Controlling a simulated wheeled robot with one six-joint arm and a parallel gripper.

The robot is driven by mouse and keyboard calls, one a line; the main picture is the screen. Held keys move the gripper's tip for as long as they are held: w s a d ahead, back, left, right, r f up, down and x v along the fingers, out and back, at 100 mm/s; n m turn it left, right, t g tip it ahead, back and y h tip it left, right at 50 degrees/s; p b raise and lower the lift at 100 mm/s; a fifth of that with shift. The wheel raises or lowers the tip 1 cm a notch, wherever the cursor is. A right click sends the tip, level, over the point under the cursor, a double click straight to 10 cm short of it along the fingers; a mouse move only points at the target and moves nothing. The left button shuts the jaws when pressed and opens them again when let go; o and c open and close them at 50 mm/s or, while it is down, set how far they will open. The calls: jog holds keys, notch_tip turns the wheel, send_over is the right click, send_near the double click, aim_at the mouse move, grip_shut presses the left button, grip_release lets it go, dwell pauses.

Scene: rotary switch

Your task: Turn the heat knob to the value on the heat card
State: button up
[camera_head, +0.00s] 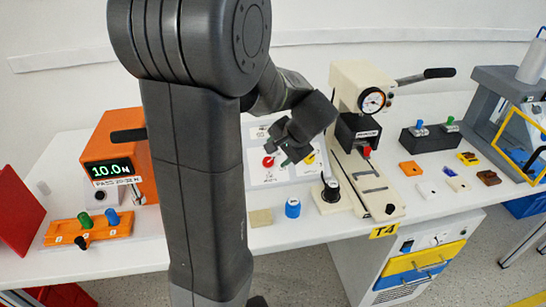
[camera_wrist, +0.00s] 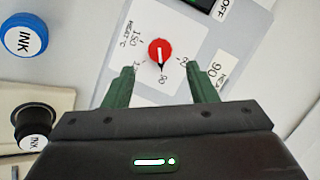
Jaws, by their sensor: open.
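The red heat knob (camera_wrist: 160,52) sits on a white panel printed with a heat scale in the wrist view. Its white mark points down the picture, toward a number that looks like 60 or 80. A card printed with a large 90 and small text (camera_wrist: 215,74) lies to the right of the knob. My gripper (camera_wrist: 160,77) is open and empty, its green fingers spread left and right of the knob, apart from it. In the head view the red knob (camera_head: 268,162) is just left of my gripper (camera_head: 287,153), which hangs over the panel.
A blue INK cap (camera_head: 292,208) and a cream base with a black knob (camera_head: 331,191) stand near the panel's front. The cream press (camera_head: 360,85) rises to the right. An orange box with a display (camera_head: 119,160) is at left.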

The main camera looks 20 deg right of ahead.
aim_at(270, 160)
jog(key=v, duration=0.8)
jog(key=shift+r, duration=0.2)
jog(key=shift+s+f, duration=0.1)
jog(key=x, duration=1.3)
jog(key=shift+w+f, duration=0.25)
jog(key=shift+f, duration=0.05)
